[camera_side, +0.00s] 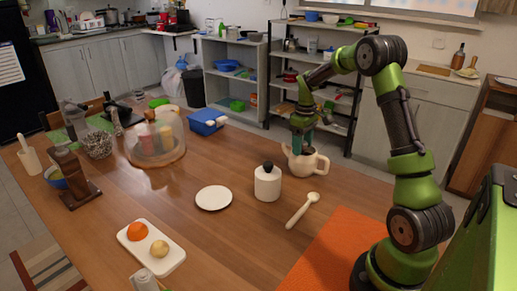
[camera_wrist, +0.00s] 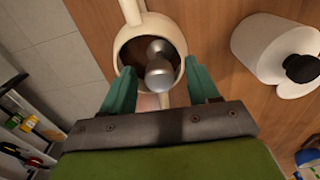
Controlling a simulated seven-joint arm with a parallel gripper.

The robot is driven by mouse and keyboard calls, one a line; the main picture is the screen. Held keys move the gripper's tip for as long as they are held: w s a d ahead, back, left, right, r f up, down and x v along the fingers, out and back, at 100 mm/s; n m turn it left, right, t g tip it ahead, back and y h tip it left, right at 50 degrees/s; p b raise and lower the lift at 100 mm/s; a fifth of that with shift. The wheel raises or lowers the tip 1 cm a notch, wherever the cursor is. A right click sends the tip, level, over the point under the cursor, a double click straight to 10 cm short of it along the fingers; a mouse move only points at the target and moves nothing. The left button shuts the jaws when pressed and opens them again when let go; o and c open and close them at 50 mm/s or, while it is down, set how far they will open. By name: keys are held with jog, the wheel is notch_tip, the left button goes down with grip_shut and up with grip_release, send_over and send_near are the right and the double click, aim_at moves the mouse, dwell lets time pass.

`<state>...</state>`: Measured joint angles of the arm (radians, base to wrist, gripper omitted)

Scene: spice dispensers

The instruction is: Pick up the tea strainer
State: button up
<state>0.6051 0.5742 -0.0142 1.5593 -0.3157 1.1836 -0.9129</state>
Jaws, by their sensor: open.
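A silver metal piece with rounded ends, which looks like the tea strainer (camera_wrist: 159,75), sits at the mouth of a cream pot (camera_wrist: 124,47) in the wrist view. The pot (camera_side: 307,164) has handles or a spout at its sides and stands on the table in the side view, where the strainer cannot be made out. My gripper (camera_side: 302,147) is right above the pot, pointing down. In the wrist view my gripper (camera_wrist: 159,66) is open, with one teal finger on each side of the strainer. I cannot tell whether either finger touches it.
A white jar (camera_side: 267,184) with a black knob stands left of the pot; it also shows in the wrist view (camera_wrist: 271,48). A pale spoon (camera_side: 302,211), a plate (camera_side: 213,197) and a glass dome (camera_side: 158,141) are on the table. The front middle is clear.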

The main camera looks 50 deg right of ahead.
grip_shut()
dwell(0.3)
jog(key=shift+r, duration=0.1)
